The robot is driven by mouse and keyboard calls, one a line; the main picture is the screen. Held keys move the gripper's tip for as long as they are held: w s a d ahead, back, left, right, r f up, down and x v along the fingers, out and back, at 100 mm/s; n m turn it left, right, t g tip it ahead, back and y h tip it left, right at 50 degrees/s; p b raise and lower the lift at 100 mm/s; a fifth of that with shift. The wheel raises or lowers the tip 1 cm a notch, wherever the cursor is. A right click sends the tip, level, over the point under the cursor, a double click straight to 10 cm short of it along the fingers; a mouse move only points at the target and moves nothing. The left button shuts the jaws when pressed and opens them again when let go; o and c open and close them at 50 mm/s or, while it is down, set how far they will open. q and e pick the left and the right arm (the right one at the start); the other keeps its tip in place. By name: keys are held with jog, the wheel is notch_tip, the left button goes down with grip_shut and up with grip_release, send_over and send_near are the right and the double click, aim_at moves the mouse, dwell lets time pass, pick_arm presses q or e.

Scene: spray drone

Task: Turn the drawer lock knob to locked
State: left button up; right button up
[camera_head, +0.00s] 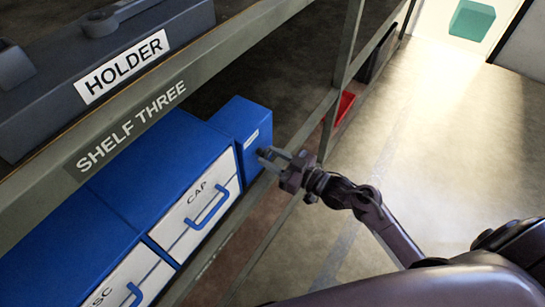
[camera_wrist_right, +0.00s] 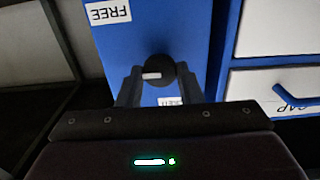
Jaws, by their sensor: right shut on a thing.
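The lock knob (camera_wrist_right: 158,72) is a dark round knob with a white bar on the front of a narrow blue box (camera_head: 243,125). In the right wrist view the bar lies nearly level, left of the knob's middle. A white FREE label (camera_wrist_right: 108,11) is at upper left, upside down. A second label (camera_wrist_right: 170,101) below the knob is partly hidden and unreadable. My right gripper (camera_head: 272,157) is at the box front, its fingers shut on the knob from both sides in the right wrist view (camera_wrist_right: 159,77). My left gripper is not in view.
The CAP drawer (camera_head: 197,217), with a blue handle, is beside the narrow box. Another drawer (camera_head: 130,283) is nearer. A shelf edge marked SHELF THREE (camera_head: 130,125) and a HOLDER unit (camera_head: 150,50) are above. A shelf post (camera_head: 343,60) stands beyond. Open floor (camera_head: 440,130) lies right.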

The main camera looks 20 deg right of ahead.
jog(key=shift+n, duration=0.3)
jog(key=n, duration=0.3)
jog(key=shift+n, duration=0.3)
jog(key=n, duration=0.2)
jog(key=shift+n+b, duration=0.3)
jog(key=shift+b, duration=0.1)
jog(key=n+b, duration=0.1)
jog(key=n, duration=0.3)
jog(key=shift+f+n, duration=0.1)
jog(key=shift+n, duration=1.1)
jog(key=n+b, duration=0.1)
jog(key=n, duration=0.2)
jog(key=shift+n, duration=0.3)
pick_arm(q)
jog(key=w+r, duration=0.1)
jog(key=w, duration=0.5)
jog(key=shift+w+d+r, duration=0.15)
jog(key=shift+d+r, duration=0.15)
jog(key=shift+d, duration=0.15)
pick_arm(e)
jog(key=shift+n, duration=0.5)
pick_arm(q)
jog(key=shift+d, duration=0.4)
